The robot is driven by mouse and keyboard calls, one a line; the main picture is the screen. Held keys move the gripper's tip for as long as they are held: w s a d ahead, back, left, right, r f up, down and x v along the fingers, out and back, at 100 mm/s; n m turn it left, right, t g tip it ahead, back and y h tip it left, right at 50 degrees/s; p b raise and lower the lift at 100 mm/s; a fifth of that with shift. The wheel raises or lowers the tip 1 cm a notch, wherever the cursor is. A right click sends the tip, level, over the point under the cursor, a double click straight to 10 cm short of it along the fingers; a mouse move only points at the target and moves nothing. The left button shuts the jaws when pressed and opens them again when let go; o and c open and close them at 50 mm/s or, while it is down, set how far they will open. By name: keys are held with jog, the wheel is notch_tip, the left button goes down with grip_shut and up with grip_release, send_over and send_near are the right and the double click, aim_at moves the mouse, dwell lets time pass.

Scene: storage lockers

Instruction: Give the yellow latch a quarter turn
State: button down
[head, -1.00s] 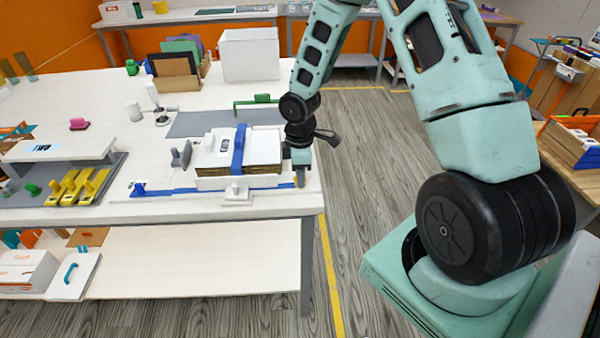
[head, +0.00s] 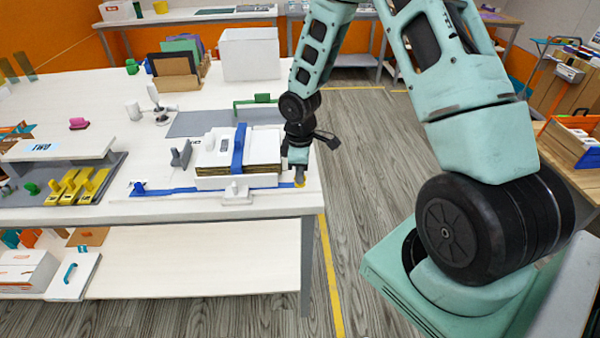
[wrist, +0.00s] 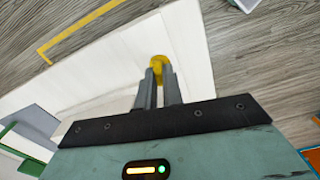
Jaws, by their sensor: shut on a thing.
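The yellow latch (wrist: 159,60) is a small rounded piece at the tips of my gripper in the wrist view. My gripper (wrist: 159,73) has its two grey fingers close together and shut on it. In the head view my gripper (head: 299,175) points down at the table's right front corner, and a bit of the yellow latch (head: 300,184) shows just below it. The fingers hide part of the latch, so its exact angle is hard to tell.
Left of my gripper stands a stack of brown sheets (head: 238,171) with a white top and a blue strap (head: 239,148). A blue strip (head: 180,190) runs along the table's front. A white knobbed piece (head: 236,194) stands there. Open floor (head: 370,150) lies right of the table.

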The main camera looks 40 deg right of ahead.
jog(key=m, duration=0.4)
jog(key=shift+b, duration=0.3)
jog(key=m, duration=0.8)
jog(key=shift+m+b, duration=0.3)
jog(key=shift+w+r+m, duration=0.1)
jog(key=shift+m, duration=1.5)
jog(key=c, duration=1.5)
grip_release()
notch_tip(320, 180, up, 17)
jog(key=shift+r+b, duration=0.2)
jog(key=shift+b, duration=0.35)
